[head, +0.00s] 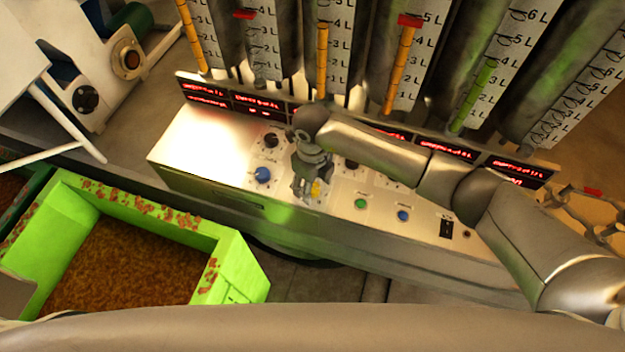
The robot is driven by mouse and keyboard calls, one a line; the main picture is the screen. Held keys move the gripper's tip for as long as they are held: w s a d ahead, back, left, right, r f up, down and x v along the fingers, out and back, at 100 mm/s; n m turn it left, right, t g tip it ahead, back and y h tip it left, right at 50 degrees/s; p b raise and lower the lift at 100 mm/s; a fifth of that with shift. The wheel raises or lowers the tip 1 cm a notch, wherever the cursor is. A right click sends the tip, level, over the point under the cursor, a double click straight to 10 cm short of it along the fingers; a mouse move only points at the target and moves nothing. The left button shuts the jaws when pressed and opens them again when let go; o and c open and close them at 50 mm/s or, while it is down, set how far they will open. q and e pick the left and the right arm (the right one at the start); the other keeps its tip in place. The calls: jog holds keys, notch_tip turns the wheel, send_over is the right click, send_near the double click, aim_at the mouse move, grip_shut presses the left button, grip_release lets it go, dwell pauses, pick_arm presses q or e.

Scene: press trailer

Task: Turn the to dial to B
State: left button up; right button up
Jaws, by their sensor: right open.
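A slanted control panel (215,150) with several dials and buttons runs across the middle of the head view. My right gripper (305,192) is open above the panel, pointing down, close to a yellow knob (316,188). I cannot tell whether it touches the knob. A blue dial (262,175) is just left of the gripper, and a black dial (271,140) is above it. The labels are too small to read, so I cannot tell which is the "to" dial. My left gripper is not in view.
Green (361,203) and blue (403,215) buttons and a black switch (446,228) sit to the right on the panel. Red-lit displays (206,99) and tall litre-marked gauges (337,45) stand behind it. A bright green bin (236,268) of brown material is at lower left.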

jog(key=shift+f, duration=0.35)
jog(key=c, duration=1.1)
jog(key=shift+m, duration=0.4)
jog(key=m+b, duration=0.2)
jog(key=m, duration=0.1)
jog(key=shift+m, duration=0.3)
jog(key=shift+m+b, duration=0.8)
jog(key=shift+m, duration=1.4)
